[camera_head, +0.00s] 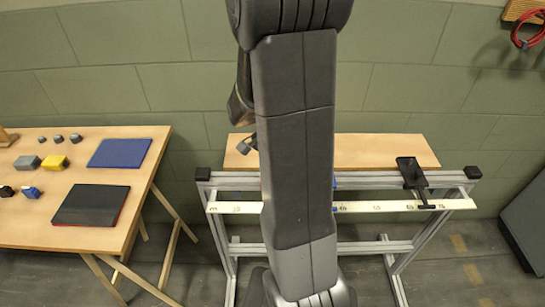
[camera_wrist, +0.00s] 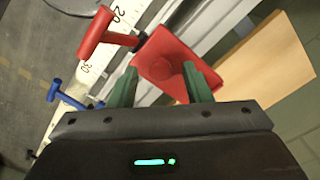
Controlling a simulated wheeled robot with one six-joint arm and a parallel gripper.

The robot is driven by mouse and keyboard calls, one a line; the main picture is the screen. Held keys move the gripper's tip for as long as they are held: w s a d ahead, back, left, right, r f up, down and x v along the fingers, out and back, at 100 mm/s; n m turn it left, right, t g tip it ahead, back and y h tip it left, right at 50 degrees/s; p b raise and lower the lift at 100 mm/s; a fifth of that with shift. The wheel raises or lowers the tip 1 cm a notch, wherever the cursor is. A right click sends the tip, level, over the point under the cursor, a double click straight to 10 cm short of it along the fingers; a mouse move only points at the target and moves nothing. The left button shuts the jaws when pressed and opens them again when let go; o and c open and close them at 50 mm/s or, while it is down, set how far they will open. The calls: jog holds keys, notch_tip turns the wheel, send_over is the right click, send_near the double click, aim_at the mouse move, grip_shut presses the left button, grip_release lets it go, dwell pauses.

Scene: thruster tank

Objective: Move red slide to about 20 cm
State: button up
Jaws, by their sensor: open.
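The red slide (camera_wrist: 175,66) shows in the wrist view as a red plate with a round raised part, joined to a T-shaped red handle (camera_wrist: 97,32) that lies across the white scale (camera_wrist: 103,50). The handle sits between the printed 20 and 30. My gripper (camera_wrist: 162,74) is open, its two green fingers apart over the red plate, one on each side of the raised part. I cannot tell whether they touch it. In the head view my arm hides the red slide and the gripper; the scale (camera_head: 450,204) shows on both sides.
A blue slide (camera_wrist: 68,96) sits on the scale beyond the 30 mark. A black slide (camera_head: 411,178) stands near the scale's right end. A wooden board (camera_head: 375,150) lies behind the rail. A table (camera_head: 40,240) with several small blocks stands left.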

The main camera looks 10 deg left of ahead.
notch_tip(320, 180, up, 14)
jog(key=p, duration=0.1)
jog(key=shift+f, duration=0.25)
jog(key=shift+f, duration=0.1)
notch_tip(320, 180, down, 13)
jog(key=shift+f+b, duration=0.2)
jog(key=shift+b, duration=0.35)
jog(key=shift+a+f, duration=0.15)
jog(key=shift+f, duration=0.05)
jog(key=shift+s+a, duration=0.1)
jog(key=shift+a, duration=0.25)
jog(key=shift+r, duration=0.1)
